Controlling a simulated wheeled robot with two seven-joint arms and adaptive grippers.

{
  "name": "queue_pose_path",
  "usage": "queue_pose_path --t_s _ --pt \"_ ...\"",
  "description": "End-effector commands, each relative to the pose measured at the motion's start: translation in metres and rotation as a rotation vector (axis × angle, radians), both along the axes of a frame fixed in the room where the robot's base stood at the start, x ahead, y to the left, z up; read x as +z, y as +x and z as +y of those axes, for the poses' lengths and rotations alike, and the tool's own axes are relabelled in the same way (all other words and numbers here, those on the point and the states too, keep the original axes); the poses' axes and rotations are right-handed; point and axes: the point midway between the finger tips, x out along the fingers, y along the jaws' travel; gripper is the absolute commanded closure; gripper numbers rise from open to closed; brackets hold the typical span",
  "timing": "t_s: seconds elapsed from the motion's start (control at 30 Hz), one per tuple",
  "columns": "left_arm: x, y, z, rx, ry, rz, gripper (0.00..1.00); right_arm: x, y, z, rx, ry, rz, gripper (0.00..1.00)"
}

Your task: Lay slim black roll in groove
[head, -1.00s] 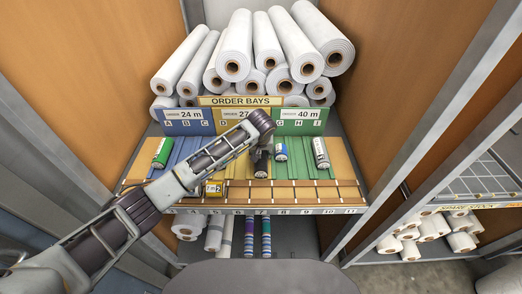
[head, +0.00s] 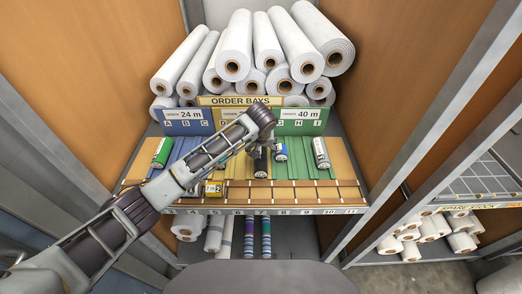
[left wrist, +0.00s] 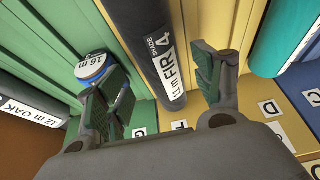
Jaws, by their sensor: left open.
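The slim black roll (head: 261,167) lies on the bay board near the border of the yellow and green sections, its near end toward the front strip. In the left wrist view the black roll (left wrist: 150,45) shows a white label reading 11 m FIR, shade 4. It lies lengthwise along the board; whether it is fully seated in a groove I cannot tell. My left gripper (left wrist: 160,90) is open, with one finger on each side of the roll and gaps beside it. In the head view the left gripper (head: 262,143) is above the roll's far part, partly hiding it. My right gripper is out of view.
Large white rolls (head: 265,45) are stacked behind the sign.

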Motion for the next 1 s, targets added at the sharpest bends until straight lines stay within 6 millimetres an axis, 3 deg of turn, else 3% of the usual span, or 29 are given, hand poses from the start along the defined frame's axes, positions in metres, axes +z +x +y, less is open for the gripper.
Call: queue_pose_path --t_s 0.6,1.0 --pt "0.075 -0.031 0.0 0.0 -0.001 -0.001 0.32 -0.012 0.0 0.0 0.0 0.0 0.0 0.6" --pt "0.083 -0.034 0.0 0.0 0.0 -0.001 0.32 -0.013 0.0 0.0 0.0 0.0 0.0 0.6"
